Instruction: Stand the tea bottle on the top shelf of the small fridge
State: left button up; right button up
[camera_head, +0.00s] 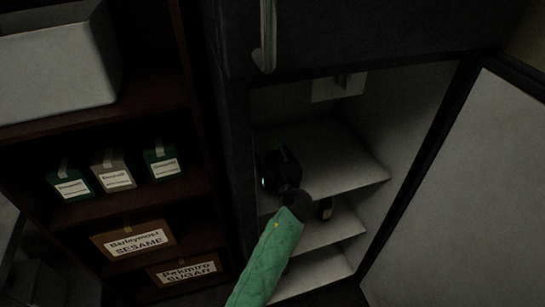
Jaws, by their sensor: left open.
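The small fridge (420,135) stands open, with its pale inside and several white shelves showing. My left gripper (280,165) is inside it, over the left part of the top shelf (345,175). The gripper is dark and open, with my green arm coming up from below. I see nothing between its fingers, but the picture is dim there. A small dark object with a lighter patch (325,209) shows just right of my wrist, lower than the top shelf's front edge. It may be the tea bottle, but I cannot tell. My right gripper is not in view.
The fridge door (470,190) is swung open to the right. A closed dark door with a pale handle (268,38) is above. At left, a brown shelf rack (150,100) holds a grey bin (55,65), small boxes and labelled cartons (133,241). The top shelf's right part is clear.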

pick_arm(q)
jog(key=b+v, duration=0.2)
jog(key=v, duration=1)
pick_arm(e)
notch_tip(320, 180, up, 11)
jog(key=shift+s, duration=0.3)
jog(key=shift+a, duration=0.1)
